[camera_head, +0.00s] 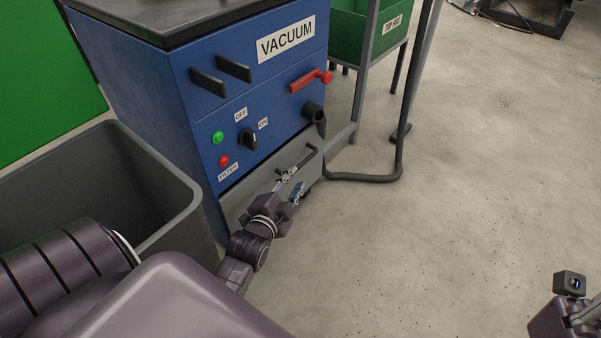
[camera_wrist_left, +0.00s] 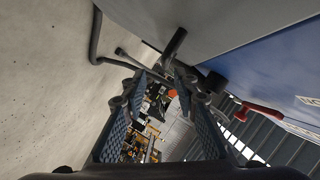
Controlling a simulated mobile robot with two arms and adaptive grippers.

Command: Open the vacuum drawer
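The blue vacuum cabinet (camera_head: 255,95) stands at upper left in the head view, with a VACUUM label. Its grey drawer (camera_head: 240,197) is at the bottom and looks shut or nearly so. A dark bar handle (camera_head: 304,160) sits on the drawer front. My left gripper (camera_head: 288,181) is in front of the drawer, close to the handle. In the left wrist view its two blue-padded fingers (camera_wrist_left: 163,80) are apart, and the dark handle (camera_wrist_left: 174,45) shows just beyond the fingertips, not clearly between them. My right wrist (camera_head: 570,310) is at the lower right edge; its fingers are mostly cut off.
A grey bin (camera_head: 165,180) stands left of the cabinet, near my left arm. A green crate (camera_head: 372,30) on a metal frame and a dark bent tube (camera_head: 365,178) are to the right. The cabinet has a red lever (camera_head: 308,82). The concrete floor at right is clear.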

